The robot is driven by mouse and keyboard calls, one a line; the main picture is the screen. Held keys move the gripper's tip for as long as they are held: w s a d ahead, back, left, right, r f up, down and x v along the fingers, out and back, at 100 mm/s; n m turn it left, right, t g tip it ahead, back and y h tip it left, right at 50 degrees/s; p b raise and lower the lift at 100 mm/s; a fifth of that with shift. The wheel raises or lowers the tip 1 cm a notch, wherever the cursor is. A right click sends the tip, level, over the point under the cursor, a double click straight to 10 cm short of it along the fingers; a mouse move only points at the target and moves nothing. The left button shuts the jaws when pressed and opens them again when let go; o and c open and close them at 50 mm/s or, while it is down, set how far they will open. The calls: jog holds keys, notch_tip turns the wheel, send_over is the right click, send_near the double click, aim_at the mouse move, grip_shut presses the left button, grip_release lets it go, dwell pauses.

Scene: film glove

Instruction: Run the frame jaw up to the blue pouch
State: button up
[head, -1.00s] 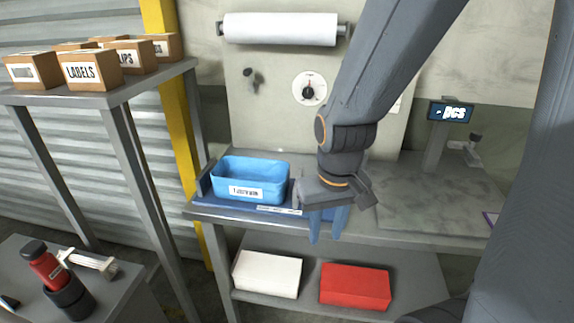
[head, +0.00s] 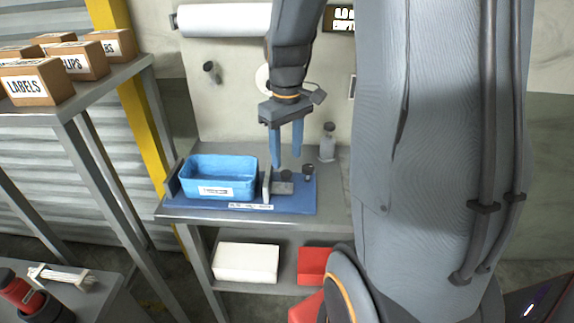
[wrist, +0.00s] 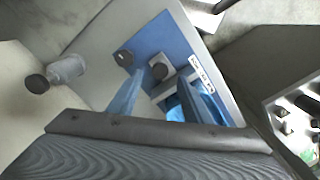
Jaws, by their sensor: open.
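The blue pouch (head: 218,190), an open box-like holder with a white label, sits on a blue base plate (head: 300,205) on the bench. The frame jaw (head: 267,186) is a grey upright plate just right of the pouch, with a grey block behind it; a narrow gap seems to separate plate and pouch. My gripper (head: 287,156) is open and empty, its blue fingers pointing down over the block and a dark knob (head: 286,175). In the wrist view the fingers (wrist: 158,88) flank part of the frame, and my left finger hides some of it.
A second dark knob (head: 308,170) stands at the plate's right, with a clear bottle (head: 327,145) behind it. A fixed grey end plate (head: 174,177) is left of the pouch. White (head: 245,262) and red (head: 312,265) boxes lie on the shelf below.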

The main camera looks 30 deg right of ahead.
aim_at(287, 173)
jog(key=shift+f+p, duration=0.55)
jog(key=shift+f, duration=2.2)
